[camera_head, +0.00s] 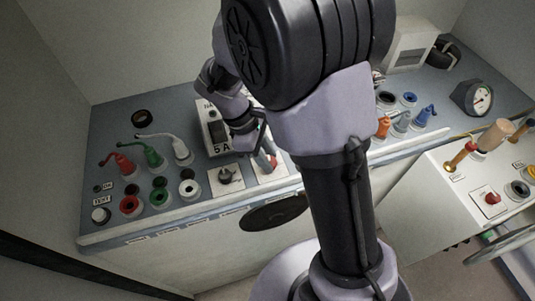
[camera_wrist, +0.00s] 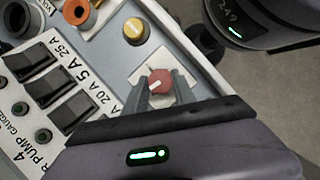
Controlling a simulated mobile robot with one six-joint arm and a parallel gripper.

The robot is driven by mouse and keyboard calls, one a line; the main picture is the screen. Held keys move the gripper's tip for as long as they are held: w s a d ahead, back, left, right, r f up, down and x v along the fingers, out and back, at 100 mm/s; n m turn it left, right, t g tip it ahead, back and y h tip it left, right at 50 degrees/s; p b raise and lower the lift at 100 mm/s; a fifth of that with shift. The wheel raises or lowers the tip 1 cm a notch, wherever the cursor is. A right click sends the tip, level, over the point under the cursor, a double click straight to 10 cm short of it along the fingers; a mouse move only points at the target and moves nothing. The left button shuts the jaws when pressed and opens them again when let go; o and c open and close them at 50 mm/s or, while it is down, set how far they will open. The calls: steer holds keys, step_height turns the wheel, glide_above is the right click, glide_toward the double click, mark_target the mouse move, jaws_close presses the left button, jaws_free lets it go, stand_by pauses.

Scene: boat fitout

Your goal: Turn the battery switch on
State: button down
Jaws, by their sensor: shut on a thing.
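A round red knob (camera_wrist: 160,80) with a white pointer mark sits on a square white plate (camera_wrist: 183,88) in the wrist view. I take it to be the battery switch; no label on it is readable. My gripper (camera_wrist: 160,90) is shut on the red knob, one finger on each side. In the head view my gripper (camera_head: 268,160) is at the front edge of the blue-grey console, and my arm hides much of that area. The knob's plate (camera_head: 270,172) shows partly below the fingers.
A panel of black rocker switches (camera_wrist: 72,113) lies left of the knob in the wrist view. Another red knob (camera_head: 491,198) is on the right panel.

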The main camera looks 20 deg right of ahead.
steer(key=m+g+y+p, duration=0.1)
steer(key=m+p, duration=0.1)
steer(key=m, duration=0.2)
steer(key=shift+w+d+r, duration=0.1)
steer(key=m+g+y+p, duration=0.1)
steer(key=m, duration=0.3)
steer(key=shift+d, duration=0.1)
steer(key=m+y, duration=0.2)
steer(key=m, duration=0.2)
steer(key=shift+d, duration=0.1)
steer(key=shift+m+y+b, duration=0.35)
steer(key=shift+m+y, duration=0.35)
steer(key=shift+m, duration=1.4)
steer(key=c, duration=1)
jaws_free()
steer(key=shift+d, duration=0.1)
steer(key=shift+c, duration=0.2)
